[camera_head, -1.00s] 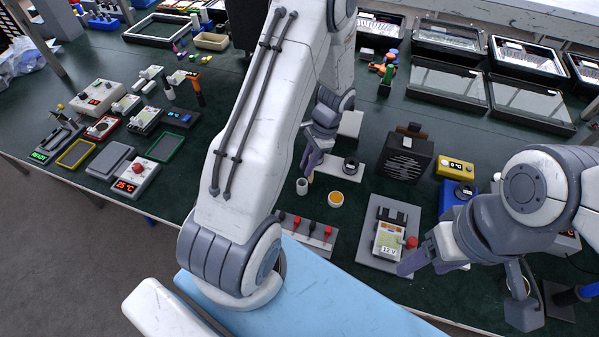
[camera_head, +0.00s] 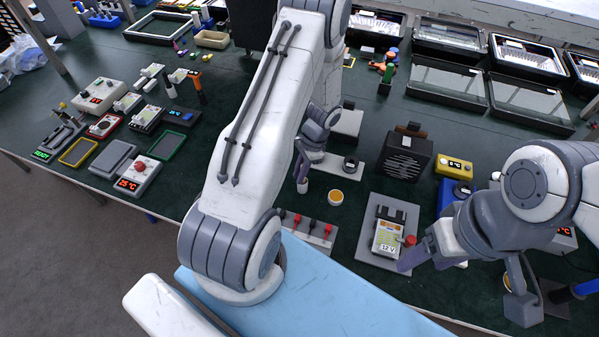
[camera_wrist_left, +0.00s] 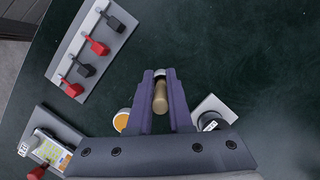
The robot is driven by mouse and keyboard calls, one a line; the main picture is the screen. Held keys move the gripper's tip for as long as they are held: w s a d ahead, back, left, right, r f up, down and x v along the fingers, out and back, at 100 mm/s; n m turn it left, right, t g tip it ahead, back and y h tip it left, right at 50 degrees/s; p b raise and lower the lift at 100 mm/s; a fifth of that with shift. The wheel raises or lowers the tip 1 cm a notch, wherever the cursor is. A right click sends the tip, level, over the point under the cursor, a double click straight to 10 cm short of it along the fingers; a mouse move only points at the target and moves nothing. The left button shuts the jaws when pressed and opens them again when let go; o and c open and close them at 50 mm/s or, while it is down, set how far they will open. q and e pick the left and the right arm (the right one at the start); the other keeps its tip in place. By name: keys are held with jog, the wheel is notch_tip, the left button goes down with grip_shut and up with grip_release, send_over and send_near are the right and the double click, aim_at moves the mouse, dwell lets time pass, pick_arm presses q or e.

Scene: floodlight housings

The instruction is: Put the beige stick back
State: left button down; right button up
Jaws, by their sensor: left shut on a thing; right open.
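My left gripper (camera_head: 301,165) is shut on the beige stick (camera_wrist_left: 160,97). In the left wrist view the stick shows between the two purple fingers (camera_wrist_left: 160,100). In the head view the fingers are directly above the small white cup (camera_head: 302,187) and hide the stick. I cannot tell whether the stick's lower end is inside the cup. My right gripper (camera_head: 410,261) is open and empty, at the front edge of the grey plate with the 12 V device.
An orange-filled pot (camera_head: 335,197) stands just right of the cup. A rack of red and black plugs (camera_head: 309,230) lies in front. A grey plate with a dark ring (camera_head: 350,164) is behind. The 12 V device (camera_head: 387,238) is at right.

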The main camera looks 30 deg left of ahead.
pick_arm(q)
jog(key=c, duration=0.8)
grip_release()
jog(key=shift+c, duration=0.2)
jog(key=shift+r, duration=0.2)
jog(key=w+d+r+t+b, duration=0.1)
jog(key=d+r, duration=0.4)
jog(key=r, duration=0.3)
jog(key=w+d+r+b, duration=0.1)
jog(key=d+r, duration=0.3)
jog(key=r, duration=0.4)
jog(key=s+d+r+h, duration=0.1)
jog(key=s+d+r, duration=0.2)
jog(key=s+d, duration=0.2)
jog(key=s+d+r+t+h, duration=0.1)
jog(key=s+d+r, duration=0.2)
jog(key=s+d, duration=0.3)
jog(key=s+d+r+m+t, duration=0.1)
jog(key=s+d+r, duration=0.2)
jog(key=s, duration=0.6)
jog(key=shift+s+d+h, duration=0.25)
jog(key=shift+d+h, duration=0.15)
jog(key=shift+d, duration=0.75)
